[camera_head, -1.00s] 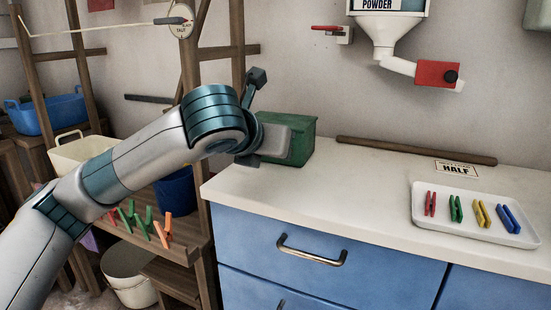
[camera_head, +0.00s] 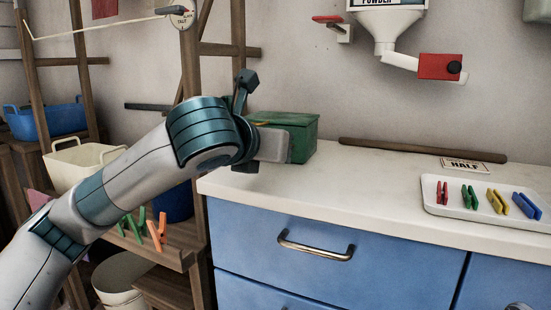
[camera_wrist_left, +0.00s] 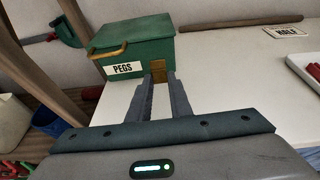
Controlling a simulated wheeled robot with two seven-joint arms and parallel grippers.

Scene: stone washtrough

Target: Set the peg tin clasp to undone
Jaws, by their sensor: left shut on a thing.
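The green peg tin (camera_head: 305,136) stands at the left end of the white counter, partly hidden behind my left arm in the head view. In the left wrist view the tin (camera_wrist_left: 140,50) has a "PEGS" label, a brass handle-like bar (camera_wrist_left: 108,51) and a small brass clasp (camera_wrist_left: 164,76) low on its front. My left gripper (camera_wrist_left: 164,84) points at this clasp, with its two fingers on either side of it, shut on it with a small gap between them. The fingers partly hide the clasp, so its exact position is unclear. My right gripper is out of view.
A white tray (camera_head: 431,201) with several coloured pegs lies on the counter at the right. A "HALF" card (camera_head: 465,166) and a wooden rod (camera_head: 420,150) lie at the back. A powder dispenser (camera_head: 387,28) hangs above. The counter's middle is clear.

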